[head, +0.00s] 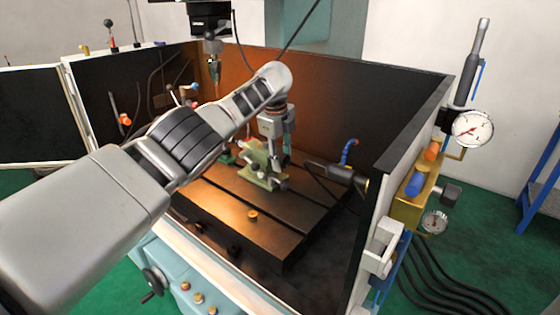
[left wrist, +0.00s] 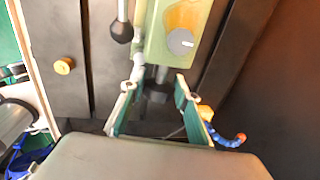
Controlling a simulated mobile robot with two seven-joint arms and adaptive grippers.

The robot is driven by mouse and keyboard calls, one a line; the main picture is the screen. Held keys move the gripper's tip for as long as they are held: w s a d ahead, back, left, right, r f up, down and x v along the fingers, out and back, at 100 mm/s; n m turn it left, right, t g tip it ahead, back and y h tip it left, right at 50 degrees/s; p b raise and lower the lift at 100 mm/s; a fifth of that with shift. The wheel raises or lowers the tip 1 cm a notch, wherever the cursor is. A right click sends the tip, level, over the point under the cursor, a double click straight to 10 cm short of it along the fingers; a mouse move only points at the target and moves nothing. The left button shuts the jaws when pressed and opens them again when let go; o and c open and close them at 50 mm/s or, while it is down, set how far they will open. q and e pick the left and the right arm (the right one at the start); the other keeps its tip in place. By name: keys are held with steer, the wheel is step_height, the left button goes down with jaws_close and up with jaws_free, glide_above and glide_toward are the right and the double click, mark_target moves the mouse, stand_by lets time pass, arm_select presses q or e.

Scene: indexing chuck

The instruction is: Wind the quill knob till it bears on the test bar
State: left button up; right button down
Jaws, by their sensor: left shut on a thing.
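A green tailstock-like unit (head: 262,170) stands on the dark slotted table in the head view; the left wrist view shows its green body (left wrist: 172,50) with a round grey disc and a black-ball lever (left wrist: 122,31). My left gripper (head: 278,138) reaches down over this unit. In the left wrist view its two green-padded fingers (left wrist: 158,88) are on either side of a dark knob (left wrist: 158,76), which I take as the quill knob, and are shut on it. I cannot make out the test bar or the quill's tip. My right gripper is not in view.
The slotted table (head: 225,208) has a brass knob (head: 252,215) on its bare front part. A black cylinder (head: 335,173) and a blue hose (head: 349,151) are right of the unit. Dark enclosure walls (head: 385,110) rise behind and to the right. A spindle head (head: 211,20) hangs at the back.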

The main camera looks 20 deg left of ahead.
mark_target(282, 159)
arm_select(q)
steer(key=shift+s+d+f, duration=0.1)
steer(key=shift+d+f, duration=0.3)
steer(key=shift+d, duration=0.25)
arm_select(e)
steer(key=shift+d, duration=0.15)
arm_select(q)
steer(key=o, duration=0.8)
steer(key=shift+o, duration=0.2)
steer(key=shift+a+r, duration=0.2)
steer(key=shift+r, duration=0.05)
step_height(282, 159, up, 11)
steer(key=s, duration=0.1)
steer(key=shift+s+a+r, duration=0.15)
steer(key=shift+s+r, duration=0.05)
steer(key=shift+s, duration=0.15)
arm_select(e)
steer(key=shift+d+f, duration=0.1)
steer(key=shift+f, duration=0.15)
